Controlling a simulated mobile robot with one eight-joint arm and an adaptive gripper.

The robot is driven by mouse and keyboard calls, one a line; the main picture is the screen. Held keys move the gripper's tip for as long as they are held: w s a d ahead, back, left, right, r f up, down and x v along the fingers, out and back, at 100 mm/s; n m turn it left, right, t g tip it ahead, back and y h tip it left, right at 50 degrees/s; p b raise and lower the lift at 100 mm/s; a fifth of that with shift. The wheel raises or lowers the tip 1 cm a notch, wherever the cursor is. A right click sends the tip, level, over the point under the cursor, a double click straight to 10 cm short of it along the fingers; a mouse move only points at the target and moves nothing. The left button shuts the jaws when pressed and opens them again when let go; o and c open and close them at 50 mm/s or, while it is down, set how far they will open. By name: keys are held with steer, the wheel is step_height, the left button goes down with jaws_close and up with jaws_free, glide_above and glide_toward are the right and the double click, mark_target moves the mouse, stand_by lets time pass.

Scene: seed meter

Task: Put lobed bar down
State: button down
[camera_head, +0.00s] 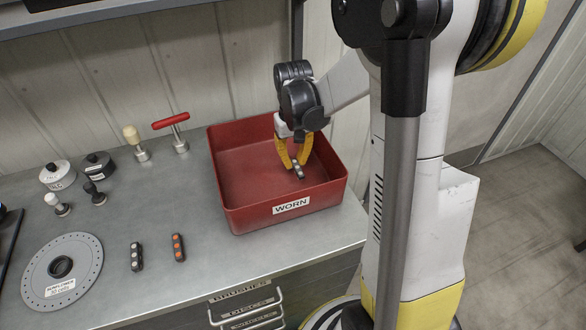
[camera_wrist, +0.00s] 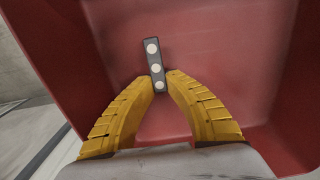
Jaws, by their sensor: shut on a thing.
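The lobed bar (camera_wrist: 154,60) is a short dark grey bar with a row of pale round spots. It also shows in the head view (camera_head: 299,171), small between the yellow fingertips. My gripper (camera_head: 297,163) is shut on one end of the bar, and the rest of it sticks out past the fingertips (camera_wrist: 159,80). The gripper points down inside the red bin (camera_head: 240,212), labelled WORN, over its right part. I cannot tell whether the bar touches the bin floor.
Two similar bars, one with pale spots (camera_head: 136,257) and one with orange spots (camera_head: 178,247), lie on the grey bench (camera_head: 205,265). A round perforated plate (camera_head: 85,250) lies at left. A red T-handle tool (camera_head: 171,122) and several knobbed pieces stand behind. The bin floor looks otherwise empty.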

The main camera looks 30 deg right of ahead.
steer(key=shift+f+b, duration=0.3)
steer(key=shift+f, duration=0.9)
steer(key=shift+f, duration=0.2)
steer(key=c, duration=1.5)
jaws_free()
steer(key=shift+w, duration=0.1)
steer(key=shift+o, duration=0.2)
steer(key=shift+r, duration=0.2)
